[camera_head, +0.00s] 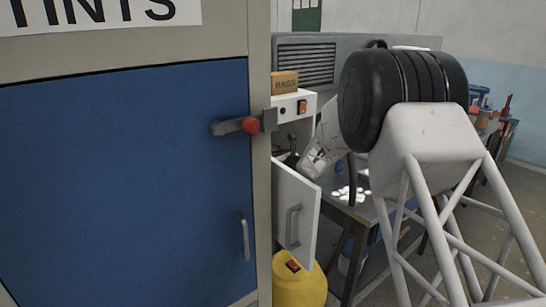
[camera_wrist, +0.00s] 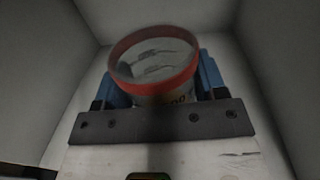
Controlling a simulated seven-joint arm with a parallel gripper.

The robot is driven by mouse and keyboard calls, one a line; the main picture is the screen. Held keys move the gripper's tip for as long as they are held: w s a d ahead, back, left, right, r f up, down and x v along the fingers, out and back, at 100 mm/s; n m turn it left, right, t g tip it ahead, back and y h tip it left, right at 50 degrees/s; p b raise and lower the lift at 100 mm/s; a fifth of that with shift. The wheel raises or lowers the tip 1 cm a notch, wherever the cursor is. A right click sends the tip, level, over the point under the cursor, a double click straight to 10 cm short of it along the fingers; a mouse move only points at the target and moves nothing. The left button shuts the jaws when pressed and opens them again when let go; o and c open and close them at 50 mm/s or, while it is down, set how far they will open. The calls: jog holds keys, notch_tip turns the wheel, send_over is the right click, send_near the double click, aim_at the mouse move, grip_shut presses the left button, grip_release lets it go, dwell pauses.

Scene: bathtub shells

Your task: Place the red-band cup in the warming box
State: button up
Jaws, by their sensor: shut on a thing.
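In the wrist view the red-band cup (camera_wrist: 154,90) stands between the two blue fingers of my gripper (camera_wrist: 160,76), which is shut on it. I look into its open top, where some thin grey shapes show. Pale walls (camera_wrist: 45,85) surround the cup and gripper on several sides, like the inside of a box. In the head view a white box with a red switch (camera_head: 293,106), which looks like the warming box, has its door (camera_head: 295,215) swung open. Its inside is mostly hidden behind the blue cabinet. The cup and my fingers cannot be made out there.
A RAGS carton (camera_head: 285,83) sits on the white box. A yellow container (camera_head: 298,284) stands below the open door. A metal bench (camera_head: 345,205) lies behind.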

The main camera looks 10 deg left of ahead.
jog(key=shift+f, duration=0.15)
jog(key=o, duration=0.9)
jog(key=shift+o, duration=0.2)
jog(key=shift+s+d+r, duration=0.2)
jog(key=shift+s+d, duration=0.05)
jog(key=shift+d, duration=0.05)
jog(key=v, duration=1.1)
jog(key=shift+s, duration=0.1)
